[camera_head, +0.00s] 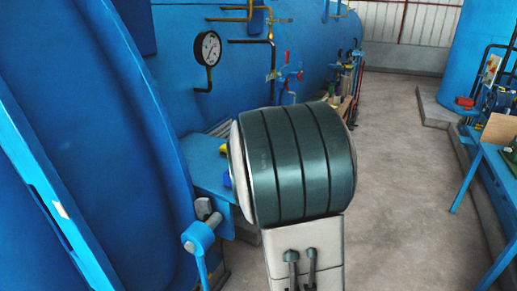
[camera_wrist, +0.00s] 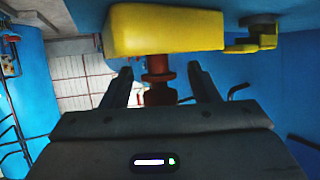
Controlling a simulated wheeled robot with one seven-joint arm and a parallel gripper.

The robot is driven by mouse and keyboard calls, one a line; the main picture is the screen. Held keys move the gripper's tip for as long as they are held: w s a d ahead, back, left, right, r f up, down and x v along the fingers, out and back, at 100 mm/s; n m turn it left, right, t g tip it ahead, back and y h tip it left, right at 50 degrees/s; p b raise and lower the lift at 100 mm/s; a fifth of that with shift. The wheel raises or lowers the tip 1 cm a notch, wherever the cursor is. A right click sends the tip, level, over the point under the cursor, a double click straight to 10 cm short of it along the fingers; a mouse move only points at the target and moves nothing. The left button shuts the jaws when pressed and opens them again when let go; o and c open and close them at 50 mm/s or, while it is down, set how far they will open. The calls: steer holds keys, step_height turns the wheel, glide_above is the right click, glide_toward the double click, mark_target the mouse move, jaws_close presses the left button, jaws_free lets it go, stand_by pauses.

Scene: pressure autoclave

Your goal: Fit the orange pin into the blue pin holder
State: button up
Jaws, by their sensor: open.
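A reddish-orange pin-like part (camera_wrist: 158,62) shows in the wrist view, just under a yellow block (camera_wrist: 165,32). My gripper (camera_wrist: 159,70) is open, with one finger on each side of the reddish part in the picture. Gaps show on both sides, and I cannot tell how deep the part lies between the fingers. In the head view my own arm hides the gripper and the pin. A small bright blue piece (camera_head: 227,181) shows beside my arm, below a bit of yellow (camera_head: 223,150). I cannot tell whether it is the blue pin holder.
A blue shelf (camera_head: 203,168) juts out beside the large blue vessel (camera_head: 180,70). A blue lever (camera_head: 199,238) stands close to my arm. A pressure gauge (camera_head: 207,48) and pipes are behind. A blue table (camera_head: 495,175) is at right, with open floor (camera_head: 405,170) between.

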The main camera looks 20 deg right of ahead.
steer(key=shift+x, duration=0.9)
steer(key=c, duration=1.1)
steer(key=shift+r, duration=0.1)
